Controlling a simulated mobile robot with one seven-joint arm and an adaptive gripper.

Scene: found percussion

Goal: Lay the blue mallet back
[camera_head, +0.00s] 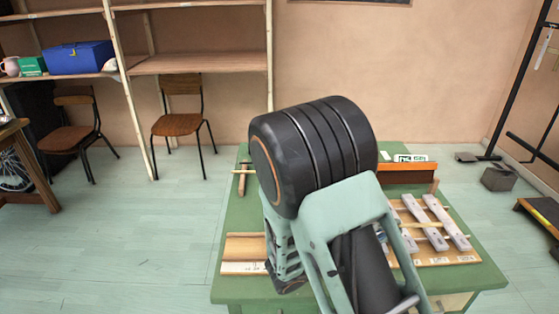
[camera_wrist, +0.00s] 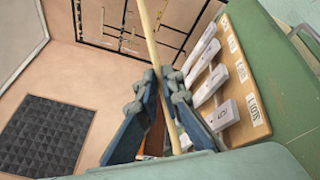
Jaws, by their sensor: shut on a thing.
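My gripper (camera_wrist: 164,88) is shut on a pale wooden stick, which I take for the handle of the blue mallet (camera_wrist: 149,32). In the wrist view the stick runs between the two fingers and out past the tips, at a slant. No blue head can be made out there. In the head view my own arm covers the gripper. A thin pale stick shows to the right of my arm over the bars, and I cannot tell whether it is the same one.
Several grey metal bars (camera_head: 431,236) lie on a labelled wooden frame (camera_head: 464,258) at the right of the green table (camera_head: 484,276). A wooden piece with a white label (camera_head: 244,250) is at the left. An orange-brown block (camera_head: 408,174) stands behind. A brown-headed wooden thing (camera_head: 242,172) lies at the back left.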

